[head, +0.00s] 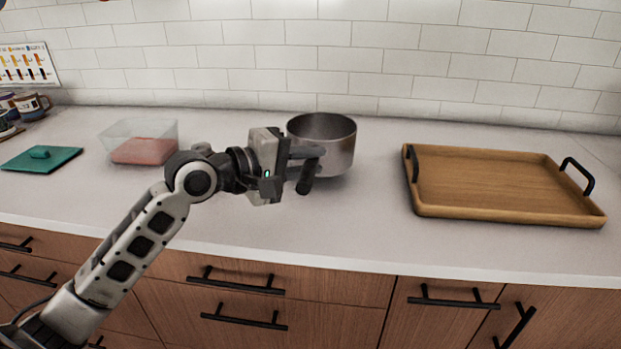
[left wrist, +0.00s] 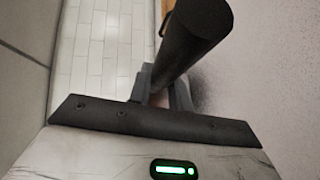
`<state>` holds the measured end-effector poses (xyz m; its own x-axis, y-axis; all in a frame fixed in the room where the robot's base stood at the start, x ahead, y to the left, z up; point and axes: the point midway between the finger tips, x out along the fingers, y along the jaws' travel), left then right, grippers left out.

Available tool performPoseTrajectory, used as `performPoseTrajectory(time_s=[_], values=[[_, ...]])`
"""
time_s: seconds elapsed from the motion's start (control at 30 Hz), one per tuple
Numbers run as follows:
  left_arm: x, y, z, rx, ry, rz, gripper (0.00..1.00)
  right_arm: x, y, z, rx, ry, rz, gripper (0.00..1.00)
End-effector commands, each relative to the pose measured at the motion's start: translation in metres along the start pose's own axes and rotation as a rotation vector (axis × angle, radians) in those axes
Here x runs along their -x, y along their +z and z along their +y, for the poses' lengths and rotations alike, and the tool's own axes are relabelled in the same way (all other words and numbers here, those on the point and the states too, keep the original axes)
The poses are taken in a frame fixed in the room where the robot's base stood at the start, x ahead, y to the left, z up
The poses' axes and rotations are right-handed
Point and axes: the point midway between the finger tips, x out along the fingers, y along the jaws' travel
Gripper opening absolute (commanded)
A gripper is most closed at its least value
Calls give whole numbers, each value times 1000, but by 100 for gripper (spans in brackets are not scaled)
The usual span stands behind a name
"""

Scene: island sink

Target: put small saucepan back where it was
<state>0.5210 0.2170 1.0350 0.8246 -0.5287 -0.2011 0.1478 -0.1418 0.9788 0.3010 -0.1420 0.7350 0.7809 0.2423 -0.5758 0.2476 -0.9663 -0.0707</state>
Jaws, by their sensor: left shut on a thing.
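The small saucepan (head: 333,143) is a round grey metal pot with a dark handle (head: 308,176). It is upright at the middle of the counter, near the tiled wall. I cannot tell whether its base touches the counter. My left gripper (head: 303,158) is shut on the saucepan's handle, to the left of and in front of the pot. In the left wrist view the dark handle (left wrist: 190,40) runs between the two fingers (left wrist: 160,92). My right gripper is not in view.
A wooden tray (head: 500,210) with black handles lies on the right of the counter (head: 375,235). A clear container (head: 128,132) with pink contents, a green lid (head: 42,160) and mugs (head: 32,105) stand at left. Counter between saucepan and tray is clear.

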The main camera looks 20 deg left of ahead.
Motion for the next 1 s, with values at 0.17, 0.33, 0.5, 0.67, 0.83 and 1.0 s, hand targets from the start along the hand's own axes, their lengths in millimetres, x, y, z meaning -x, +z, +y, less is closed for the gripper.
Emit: performPoseTrajectory(time_s=[0.17, 0.33, 0.5, 0.67, 0.83, 1.0], values=[[-9, 1, -22, 0, 3, 1, 0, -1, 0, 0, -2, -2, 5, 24], [-11, 2, -32, -5, 8, 2, 0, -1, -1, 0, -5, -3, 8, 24], [-11, 2, -31, -5, 7, 2, 0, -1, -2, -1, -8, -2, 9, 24], [-12, 2, -37, 1, -1, -1, 34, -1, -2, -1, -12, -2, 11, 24], [-12, 2, -36, 1, -1, -1, 41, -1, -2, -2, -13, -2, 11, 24], [-12, 2, -35, 1, -1, -1, 41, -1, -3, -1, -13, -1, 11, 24]])
